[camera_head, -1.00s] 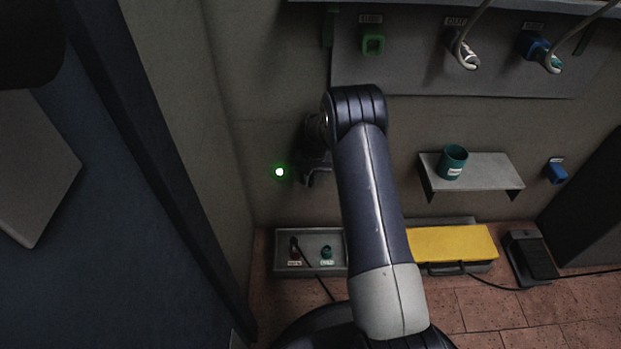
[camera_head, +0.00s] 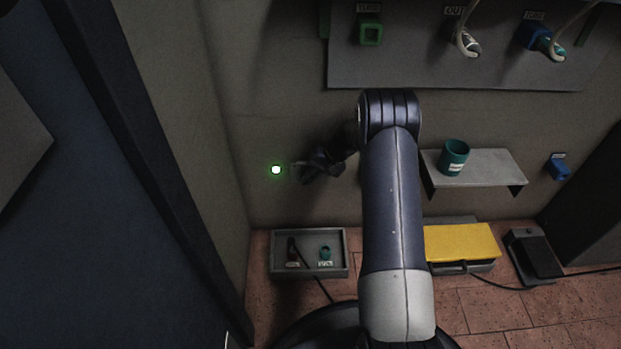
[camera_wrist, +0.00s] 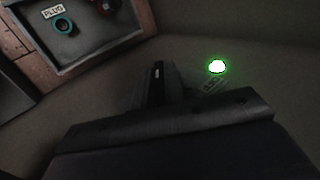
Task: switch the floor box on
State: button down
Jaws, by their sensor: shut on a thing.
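A small green light (camera_head: 276,170) glows on the wall. It also shows in the wrist view (camera_wrist: 216,67), with a partly hidden label (camera_wrist: 213,86) beside it that I cannot read. My gripper (camera_head: 302,172) is at the wall just right of the light. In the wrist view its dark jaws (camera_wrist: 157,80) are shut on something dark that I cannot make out. A box with a yellow top (camera_head: 462,242) stands on the floor, partly hidden by my arm; I cannot tell whether it is the floor box.
A grey tray (camera_head: 342,262) on the floor holds a dark item and a small teal item. A shelf (camera_head: 495,170) carries a teal cup (camera_head: 453,157). A black pedal (camera_head: 535,255) stands on the floor at right. A panel (camera_head: 420,72) with sockets and cabled plugs is above.

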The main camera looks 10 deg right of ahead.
dwell(0.3)
jog(key=c, duration=1.5)
grip_release()
jog(key=shift+o, duration=0.2)
jog(key=p+v, duration=0.4)
jog(key=v, duration=0.7)
jog(key=shift+f, duration=0.15)
jog(key=b+x, duration=0.4)
jog(key=x, duration=0.7)
jog(key=shift+r, duration=0.2)
jog(key=shift+f, duration=0.1)
